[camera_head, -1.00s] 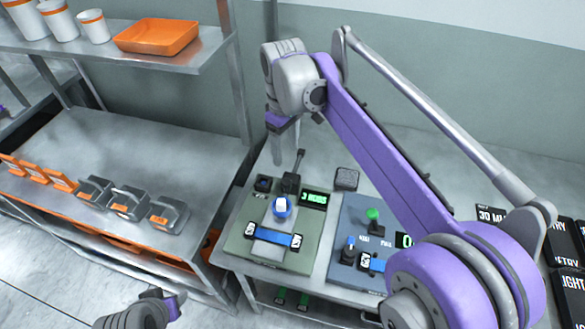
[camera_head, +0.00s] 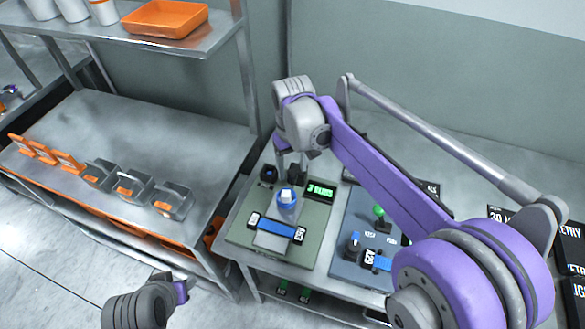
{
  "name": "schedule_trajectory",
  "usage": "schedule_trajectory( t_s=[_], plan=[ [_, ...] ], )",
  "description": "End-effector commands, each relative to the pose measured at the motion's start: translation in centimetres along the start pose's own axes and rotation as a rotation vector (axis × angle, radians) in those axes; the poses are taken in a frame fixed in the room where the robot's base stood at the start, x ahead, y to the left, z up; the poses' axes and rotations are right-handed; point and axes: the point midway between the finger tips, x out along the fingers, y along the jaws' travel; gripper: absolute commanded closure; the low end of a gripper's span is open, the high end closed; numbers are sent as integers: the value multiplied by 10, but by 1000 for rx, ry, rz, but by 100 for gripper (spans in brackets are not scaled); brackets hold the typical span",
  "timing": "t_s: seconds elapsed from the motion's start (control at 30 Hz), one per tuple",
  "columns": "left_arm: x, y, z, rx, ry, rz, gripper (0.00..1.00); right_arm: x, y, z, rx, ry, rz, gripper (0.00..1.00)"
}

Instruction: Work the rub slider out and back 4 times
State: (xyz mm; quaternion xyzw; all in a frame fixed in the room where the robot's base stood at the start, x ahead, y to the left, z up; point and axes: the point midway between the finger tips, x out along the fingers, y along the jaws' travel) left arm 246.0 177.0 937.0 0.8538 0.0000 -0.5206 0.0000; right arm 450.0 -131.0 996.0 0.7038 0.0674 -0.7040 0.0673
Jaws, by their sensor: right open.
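The rub slider appears to be the block with a blue-and-white knob (camera_head: 287,196) on a pale track, on a green-grey panel (camera_head: 250,213) in the middle. A blue strap (camera_head: 277,228) with black-and-white end clamps crosses the track in front of the knob. My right gripper (camera_head: 291,172) points down just behind the knob, open. Its fingertips partly cover the black parts at the panel's rear, and I cannot tell whether they touch anything. My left gripper (camera_head: 180,290) is low at the left, away from the panel; its jaws are unclear.
A green-lit display (camera_head: 321,190) is right of the gripper. A second, blue-grey panel (camera_head: 345,235) with a green knob (camera_head: 379,211) stands to the right. A steel bench (camera_head: 120,150) with metal holders is at the left, and a shelf with an orange tray (camera_head: 166,20) is above it.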

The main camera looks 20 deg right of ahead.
Motion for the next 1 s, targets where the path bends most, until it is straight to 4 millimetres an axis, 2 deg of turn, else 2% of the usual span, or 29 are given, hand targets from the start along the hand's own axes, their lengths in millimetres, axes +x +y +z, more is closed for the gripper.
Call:
schedule_trajectory(
  t_s=[0.1, 0.37, 0.47, 0.73, 1.0],
  plan=[
    [0, 0, 0, 0, 0, 0, 50, 7, 0, 0, 0, 0, 0, 36],
    [0, 0, 0, 0, 0, 0, 50, 8, 0, 0, 0, 0, 0, 36],
    [0, 0, 0, 0, 0, 0, 50, 8, 0, 0, 0, 0, 0, 50],
    [0, 0, 0, 0, 0, 0, 50, 8, 0, 0, 0, 0, 0, 99],
    [0, 0, 0, 0, 0, 0, 50, 8, 0, 0, -1, 0, 0, 100]
  ],
)
